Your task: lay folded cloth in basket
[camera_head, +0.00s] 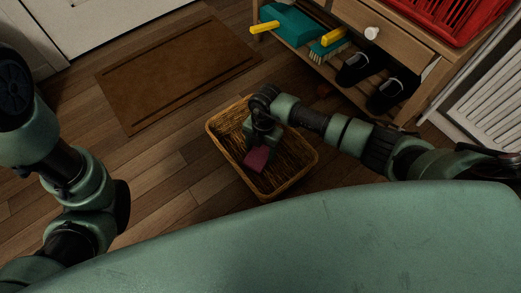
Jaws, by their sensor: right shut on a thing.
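A wicker basket (292,184) stands on the wooden floor in the middle of the view. My right gripper (260,147) reaches over the basket from the right and is shut on a dark pink folded cloth (257,159). The cloth is within the basket's outline, toward its left middle. I cannot tell whether it touches the basket's bottom. The gripper hides the cloth's upper part. My left arm is at the left edge; its gripper does not show clearly.
A brown mat (175,72) lies behind the basket to the left. A wooden shelf unit (398,42) at the back right holds dark slippers (388,93), a teal dustpan (292,24), a brush (328,51) and a red crate (440,15) on top. A white radiator (490,110) is at right.

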